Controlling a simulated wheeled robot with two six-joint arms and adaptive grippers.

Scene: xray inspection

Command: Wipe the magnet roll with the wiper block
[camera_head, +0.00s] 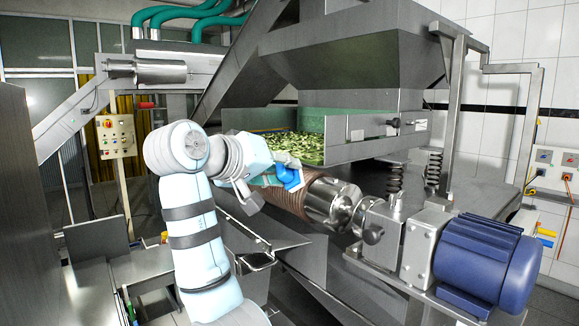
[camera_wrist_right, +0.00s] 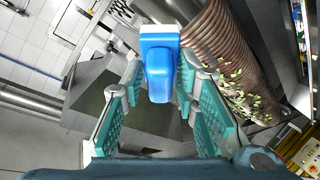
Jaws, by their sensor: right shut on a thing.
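The magnet roll (camera_head: 316,192) is a brown ribbed cylinder with a shiny steel end, lying below the hopper in the head view. It also fills the upper right of the right wrist view (camera_wrist_right: 218,45), with green bits along its lower part. My right gripper (camera_head: 270,180) is shut on the blue wiper block (camera_head: 290,174), at the near left part of the roll. In the wrist view the block (camera_wrist_right: 158,70) sits between the teal fingers, its white end (camera_wrist_right: 160,34) pointing away from the gripper. Whether the block touches the roll is unclear. My left gripper is out of view.
A tray of green pieces (camera_head: 285,146) lies behind the roll, under the steel hopper (camera_head: 360,50). A blue motor (camera_head: 490,262) and spring mounts (camera_head: 394,178) stand to the right. A steel chute (camera_head: 262,258) lies below the roll. A control panel (camera_head: 116,137) stands at left.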

